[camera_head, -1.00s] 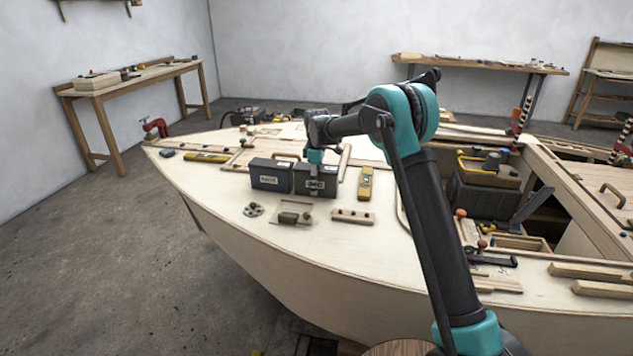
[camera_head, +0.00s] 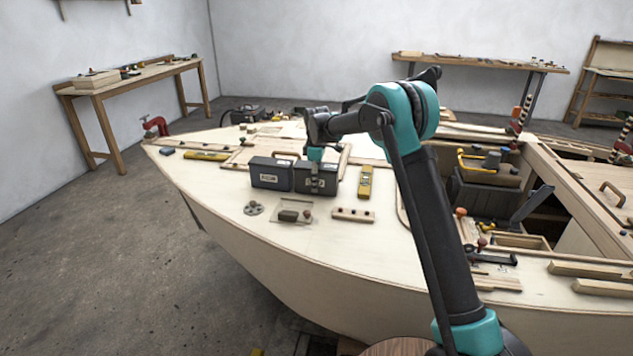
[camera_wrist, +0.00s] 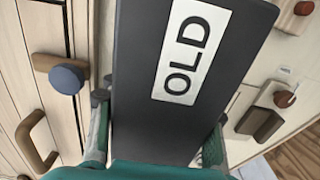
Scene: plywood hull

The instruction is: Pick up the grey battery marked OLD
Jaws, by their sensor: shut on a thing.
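The grey battery marked OLD (camera_wrist: 165,90) fills the middle of the wrist view, its white label (camera_wrist: 192,52) facing the camera. My gripper (camera_wrist: 160,112) is shut on it, with one finger against each side. In the head view my gripper (camera_head: 316,155) points down onto the right-hand of two dark boxes, this battery (camera_head: 316,182). I cannot tell whether its base is clear of the deck. A similar dark battery (camera_head: 270,173) stands close beside it on the left, and its label is too small to read.
The batteries are over the pale plywood deck (camera_head: 225,190). A yellow level (camera_head: 365,183) lies just to the right. A peg strip (camera_head: 352,215), a small block (camera_head: 289,216) and a round grey part (camera_head: 253,208) lie in front. Open hull bays (camera_head: 485,200) are further right.

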